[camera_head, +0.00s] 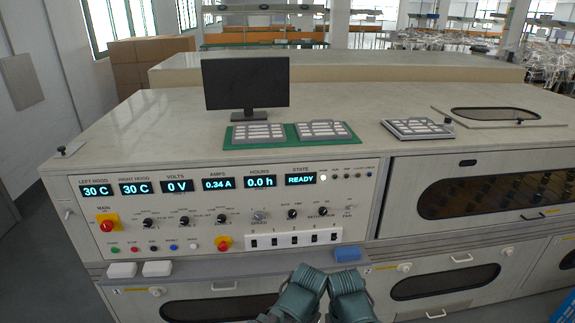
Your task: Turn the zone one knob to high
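A control panel (215,258) fills the front left of the cream machine, with a row of small black knobs across its middle. The left group of knobs has a first knob (147,222), a second knob (184,221) and a third knob (222,218). Their labels are too small to read, so I cannot tell which is zone one or where its pointer stands. My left gripper (304,287) and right gripper (346,286) are close together at the bottom centre, in front of the panel's lower right and apart from the knobs. Their fingers are not clear.
Displays (180,187) above the knobs read 30 C, 30 C, 0 V, 0.34 A, 0.0 h and READY. Red knobs on yellow plates (107,223) and a switch row (293,238) share the panel. A narrow ledge below carries white blocks (122,269) and a blue block (347,253).

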